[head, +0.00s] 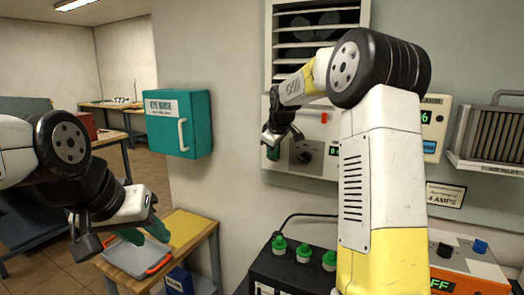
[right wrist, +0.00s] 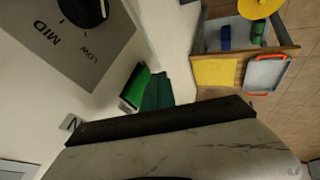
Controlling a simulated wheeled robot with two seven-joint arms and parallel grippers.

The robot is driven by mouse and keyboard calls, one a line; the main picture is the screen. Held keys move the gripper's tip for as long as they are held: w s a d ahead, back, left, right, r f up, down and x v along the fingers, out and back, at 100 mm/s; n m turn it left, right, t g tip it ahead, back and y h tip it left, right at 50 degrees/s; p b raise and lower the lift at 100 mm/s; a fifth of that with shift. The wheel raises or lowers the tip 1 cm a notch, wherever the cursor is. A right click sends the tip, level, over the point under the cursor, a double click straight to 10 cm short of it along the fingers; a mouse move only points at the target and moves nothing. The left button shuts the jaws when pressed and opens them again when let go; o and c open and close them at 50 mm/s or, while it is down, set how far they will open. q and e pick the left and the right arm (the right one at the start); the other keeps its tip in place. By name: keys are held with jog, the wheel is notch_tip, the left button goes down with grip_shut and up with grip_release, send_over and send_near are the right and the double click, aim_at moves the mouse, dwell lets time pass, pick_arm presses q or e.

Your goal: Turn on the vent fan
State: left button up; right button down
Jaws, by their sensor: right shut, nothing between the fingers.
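The vent fan (head: 318,18) sits behind a louvred frame on the wall. Its control panel (head: 318,171) is below it, with a black dial (head: 305,155) on a grey plate and a small orange-red part. In the right wrist view the dial (right wrist: 82,10) is at the upper left, with MID and LOW printed beside it. My right gripper (head: 272,150) is shut and empty, just left of the dial and apart from it; its green fingers (right wrist: 148,90) show in the wrist view. My left gripper (head: 150,238) is open and empty, low above the small table.
A teal eye wash box (head: 185,125) hangs on the wall at left. A small wooden table (head: 212,231) holds a grey tray (head: 128,262) and a yellow mat. A black battery (head: 285,270) with green caps and an orange charger (head: 470,280) stand at the front.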

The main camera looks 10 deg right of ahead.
jog(key=shift+w+d, duration=0.3)
jog(key=shift+w, duration=0.2)
jog(key=shift+f, duration=0.1)
jog(key=shift+w+d+f, duration=0.1)
jog(key=shift+w+d, duration=0.05)
jog(key=shift+w, duration=0.05)
jog(key=shift+r, duration=0.95)
